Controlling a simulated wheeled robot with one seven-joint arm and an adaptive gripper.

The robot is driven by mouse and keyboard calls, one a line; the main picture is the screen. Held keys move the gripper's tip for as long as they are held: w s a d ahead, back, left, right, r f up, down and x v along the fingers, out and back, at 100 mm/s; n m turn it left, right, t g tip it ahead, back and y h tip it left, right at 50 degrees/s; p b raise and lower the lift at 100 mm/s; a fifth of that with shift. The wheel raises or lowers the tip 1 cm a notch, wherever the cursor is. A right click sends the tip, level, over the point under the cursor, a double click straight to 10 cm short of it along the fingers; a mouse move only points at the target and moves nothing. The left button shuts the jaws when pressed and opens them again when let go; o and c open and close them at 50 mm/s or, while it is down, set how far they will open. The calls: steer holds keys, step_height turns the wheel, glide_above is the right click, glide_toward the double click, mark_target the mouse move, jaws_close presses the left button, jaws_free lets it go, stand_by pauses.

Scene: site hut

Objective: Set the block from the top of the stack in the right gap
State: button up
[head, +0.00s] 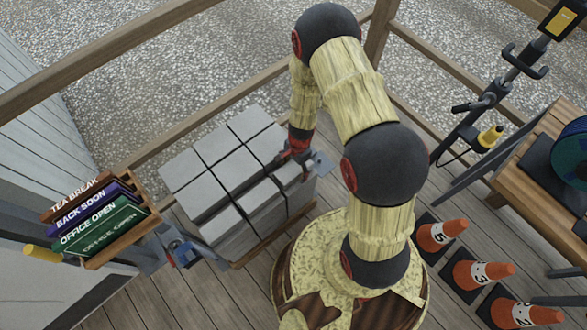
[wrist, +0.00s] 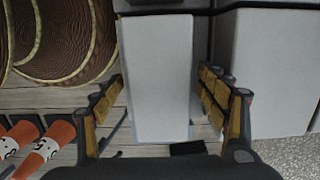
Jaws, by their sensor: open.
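A stack of pale grey blocks (head: 235,150) stands on a wooden pallet (head: 272,236) left of my arm in the head view. Its back rows show broad flat tops; the front row looks lower, with dark seams and recesses between blocks. My gripper (head: 293,155) is at the stack's right end, partly hidden by my own arm. In the wrist view my gripper (wrist: 160,80) is open, its fingers on either side of a grey block (wrist: 157,75). Slim spaces show between the fingers and the block's sides. I cannot tell which recess is the right gap.
Numbered orange cones (head: 440,234) stand on the deck at right, near a wooden bench (head: 545,150). A sign rack (head: 118,233) stands left of the pallet. Wooden railings (head: 190,127) run behind the stack. Another large block (wrist: 270,75) is right of the fingers.

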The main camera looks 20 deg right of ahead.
steer(key=shift+s, duration=0.1)
step_height(320, 180, up, 12)
steer(key=d, duration=0.1)
steer(key=shift+w+d, duration=0.15)
steer(key=shift+w, duration=0.1)
stand_by(0.6)
